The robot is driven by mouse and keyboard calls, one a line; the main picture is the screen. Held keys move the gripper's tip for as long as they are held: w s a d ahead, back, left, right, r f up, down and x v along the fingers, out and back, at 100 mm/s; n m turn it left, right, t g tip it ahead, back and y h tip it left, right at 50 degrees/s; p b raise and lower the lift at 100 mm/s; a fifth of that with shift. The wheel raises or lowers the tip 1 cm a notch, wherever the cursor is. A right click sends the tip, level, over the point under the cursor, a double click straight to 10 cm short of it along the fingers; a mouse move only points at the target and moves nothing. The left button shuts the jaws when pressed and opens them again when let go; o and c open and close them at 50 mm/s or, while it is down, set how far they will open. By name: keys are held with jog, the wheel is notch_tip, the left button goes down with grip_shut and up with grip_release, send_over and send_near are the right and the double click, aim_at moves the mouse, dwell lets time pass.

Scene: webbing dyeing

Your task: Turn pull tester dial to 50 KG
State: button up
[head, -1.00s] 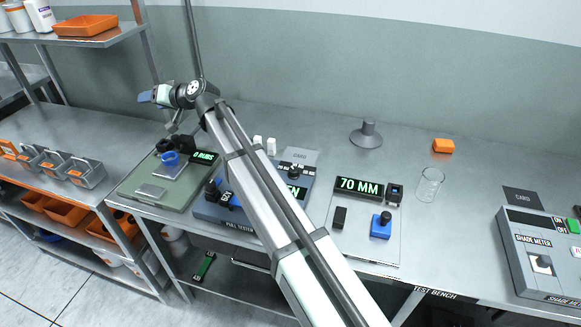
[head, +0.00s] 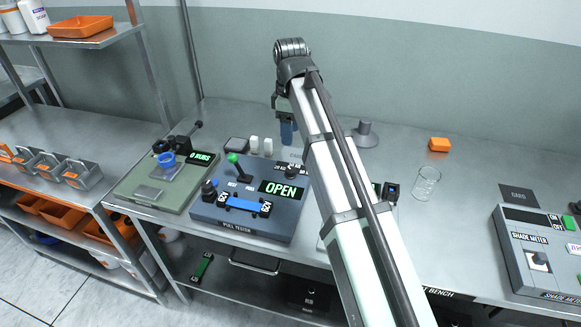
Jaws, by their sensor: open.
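The pull tester (head: 236,231) is a blue-grey box on the bench, left of centre. Its display (head: 284,189) reads OPEN in green. A small dark dial (head: 291,171) with pale marks around it sits at its upper right; its pointer setting is too small to read. A black knob (head: 209,189), a green-tipped lever (head: 233,159) and a blue strip (head: 243,207) between two clamps are also on it. My gripper (head: 286,131) is open, blue-tipped and pointing down, above and behind the dial in the picture, apart from it.
A rub tester (head: 143,202) reading 0 RUBS stands to the left. Small white blocks (head: 261,146) stand behind the pull tester. My arm hides part of the bench's middle.

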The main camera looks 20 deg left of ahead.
aim_at(290, 169)
notch_tip(290, 169, down, 14)
jog(key=shift+r, duration=0.2)
dwell(0.4)
jog(key=c, duration=1)
